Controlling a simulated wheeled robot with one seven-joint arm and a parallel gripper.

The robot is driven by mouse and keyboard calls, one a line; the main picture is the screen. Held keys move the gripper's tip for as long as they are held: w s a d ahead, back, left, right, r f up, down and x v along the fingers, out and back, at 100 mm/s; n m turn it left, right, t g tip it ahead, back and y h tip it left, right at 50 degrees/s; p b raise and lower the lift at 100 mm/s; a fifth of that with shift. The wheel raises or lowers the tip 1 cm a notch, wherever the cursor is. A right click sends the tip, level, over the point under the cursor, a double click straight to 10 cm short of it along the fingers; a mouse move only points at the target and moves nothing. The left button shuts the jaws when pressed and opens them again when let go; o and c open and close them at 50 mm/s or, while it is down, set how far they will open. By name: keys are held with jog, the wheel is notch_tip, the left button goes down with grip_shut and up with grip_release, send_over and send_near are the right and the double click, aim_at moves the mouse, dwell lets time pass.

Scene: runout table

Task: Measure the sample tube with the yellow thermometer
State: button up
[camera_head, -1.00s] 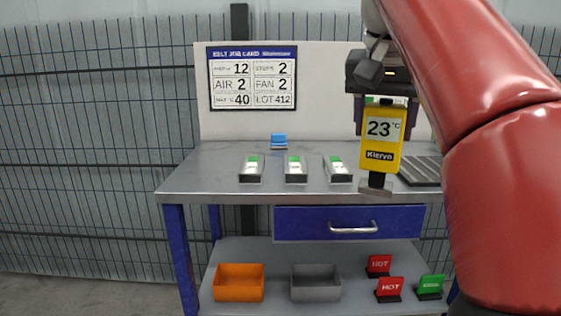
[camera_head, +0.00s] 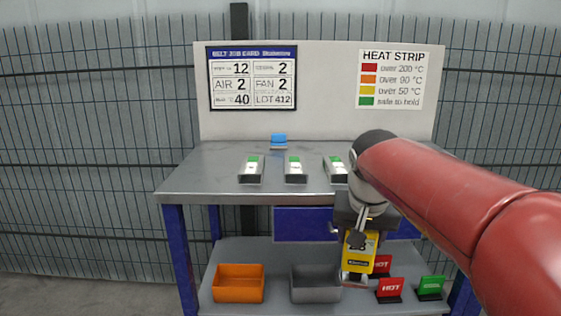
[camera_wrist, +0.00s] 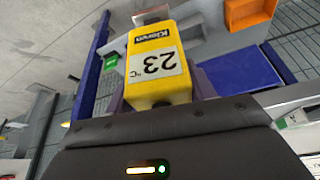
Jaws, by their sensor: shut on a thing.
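My gripper (camera_head: 362,232) is shut on the yellow thermometer (camera_head: 360,262), held low in front of the drawer, above or before the lower shelf. In the wrist view the thermometer (camera_wrist: 158,80) shows upside down, its display reading 23 °C. Three small pieces with green and white tops sit in dark holders on the table top: left (camera_head: 251,169), middle (camera_head: 295,169) and right (camera_head: 335,169). My arm partly covers the right one. I cannot tell which, if any, is the sample tube. All are apart from the thermometer.
The grey table (camera_head: 200,182) has a blue drawer (camera_head: 300,224). The lower shelf holds an orange bin (camera_head: 238,284), a grey bin (camera_head: 315,284), red HOT signs (camera_head: 390,288) and a green sign (camera_head: 430,285). A small blue item (camera_head: 279,140) stands at the back. The heat strip card (camera_head: 391,79) hangs behind.

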jog(key=w+f+n, duration=0.1)
jog(key=w+f, duration=0.2)
jog(key=f, duration=1.3)
jog(key=w+f+n+y, duration=0.1)
jog(key=w+f, duration=0.1)
jog(key=f, duration=1.5)
jog(key=shift+w+n, duration=0.3)
jog(key=shift+w, duration=0.1)
jog(key=shift+a, duration=0.1)
